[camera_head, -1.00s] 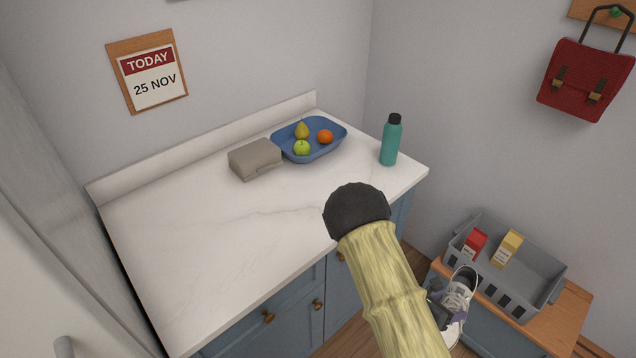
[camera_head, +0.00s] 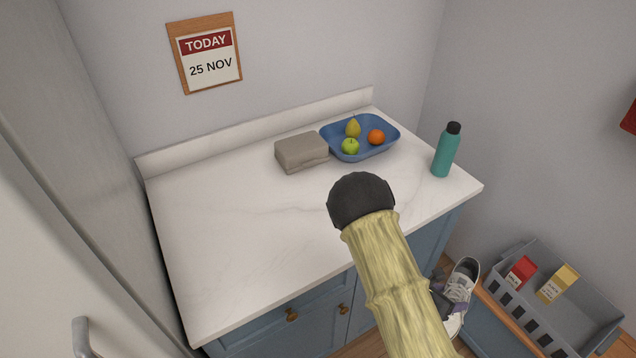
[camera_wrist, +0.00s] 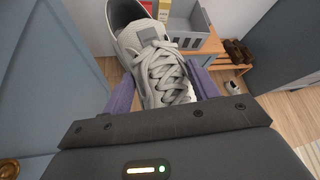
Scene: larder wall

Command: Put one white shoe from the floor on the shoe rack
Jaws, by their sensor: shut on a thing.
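A white shoe with pale laces (camera_wrist: 160,68) is held between the two purple fingers of my gripper (camera_wrist: 162,92) in the wrist view, its heel opening pointing away. In the head view the shoe (camera_head: 460,287) shows at the lower right, beside the counter and in front of the grey crate. My gripper (camera_head: 446,304) there is partly hidden behind my arm. A low wooden shoe rack (camera_wrist: 232,69) with brown shoes on it stands at the right in the wrist view.
The marble counter (camera_head: 230,235) carries a grey box (camera_head: 302,152), a blue fruit tray (camera_head: 385,146) and a teal bottle (camera_head: 446,150). A grey crate (camera_head: 575,328) with two cartons sits on a wooden-topped bench. A blue cabinet door (camera_wrist: 45,80) is close on the left in the wrist view. Floor shows at right.

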